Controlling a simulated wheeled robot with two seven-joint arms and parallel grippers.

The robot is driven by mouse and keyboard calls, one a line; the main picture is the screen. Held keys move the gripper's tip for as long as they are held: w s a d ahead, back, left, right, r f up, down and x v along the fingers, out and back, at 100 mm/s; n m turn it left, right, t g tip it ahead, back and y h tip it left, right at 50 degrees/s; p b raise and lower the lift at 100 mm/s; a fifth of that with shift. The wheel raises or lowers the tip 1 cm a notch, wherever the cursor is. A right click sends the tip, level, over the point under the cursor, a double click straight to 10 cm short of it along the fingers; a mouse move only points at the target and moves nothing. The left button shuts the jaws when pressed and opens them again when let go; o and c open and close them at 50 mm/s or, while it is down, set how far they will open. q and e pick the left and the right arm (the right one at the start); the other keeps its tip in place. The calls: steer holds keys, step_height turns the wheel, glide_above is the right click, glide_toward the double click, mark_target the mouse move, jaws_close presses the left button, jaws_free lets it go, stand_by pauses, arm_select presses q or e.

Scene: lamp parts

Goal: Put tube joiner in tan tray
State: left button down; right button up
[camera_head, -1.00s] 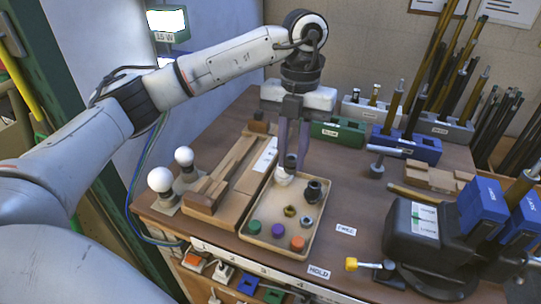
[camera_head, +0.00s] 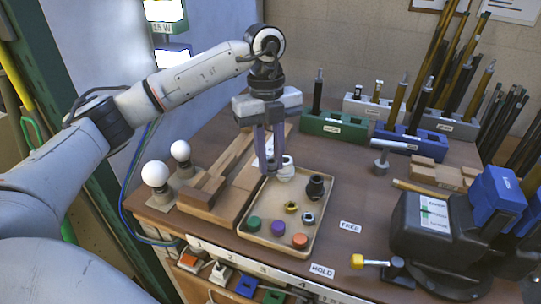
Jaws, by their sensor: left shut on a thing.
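The tan tray (camera_head: 273,243) lies on the bench at centre. It holds a white fitting (camera_head: 286,170) at its far end, a black fitting (camera_head: 316,187), a brass ring (camera_head: 291,207), a grey nut (camera_head: 308,218) and green, purple and orange caps. My left gripper (camera_head: 270,170) points down at the tray's far left corner, left of the white fitting. It is shut on a small dark piece, probably the tube joiner, mostly hidden between the fingertips. I cannot tell whether that piece touches the tray. My right gripper is not in view.
A wooden jig (camera_head: 205,190) and two white bulbs (camera_head: 155,174) stand left of the tray. Green (camera_head: 332,127), blue and grey rod blocks stand behind. A black machine (camera_head: 432,235) occupies the right. Bare bench lies around the FREE label (camera_head: 350,227).

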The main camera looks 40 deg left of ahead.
arm_select(q)
step_height(320, 180, down, 3)
steer(key=shift+r+b, duration=0.2)
steer(key=shift+b, duration=0.6)
steer(key=shift+f+b, duration=0.9)
steer(key=shift+f, duration=1.3)
steer(key=shift+w+a, duration=0.1)
steer(key=shift+a, duration=0.05)
steer(key=c, duration=1.5)
jaws_free()
steer(key=shift+f, duration=0.1)
steer(key=shift+a, duration=0.1)
steer(key=r, duration=0.3)
steer(key=r+p, duration=0.1)
steer(key=r, duration=0.3)
steer(key=w+r, duration=0.1)
steer(key=r, duration=0.2)
steer(key=shift+a+r, duration=0.2)
steer(key=shift+r, duration=0.1)
